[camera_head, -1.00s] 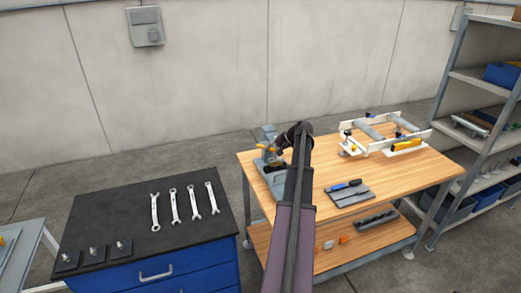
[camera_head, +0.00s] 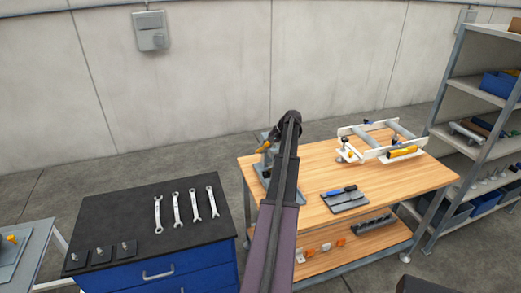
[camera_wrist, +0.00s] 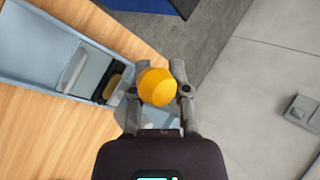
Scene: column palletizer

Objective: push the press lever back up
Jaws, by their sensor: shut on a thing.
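The press (camera_head: 263,171) stands at the left end of the wooden workbench (camera_head: 375,175), partly hidden behind my arm. Its lever ends in a yellow-orange round knob (camera_wrist: 157,87). In the wrist view, my gripper (camera_wrist: 158,92) is shut with a finger on each side of the knob. The grey press body (camera_wrist: 40,50) shows at upper left in that view. In the head view, a yellow part (camera_head: 263,147) shows beside my wrist, above the press base. The lever's shaft is mostly hidden, so its exact angle cannot be told.
A white frame fixture (camera_head: 382,140) and a grey tray with a blue tool (camera_head: 344,198) are on the workbench. A black-topped blue cabinet (camera_head: 150,215) with several wrenches stands at left. A shelf rack (camera_head: 480,130) stands at right. Bare floor lies behind the bench.

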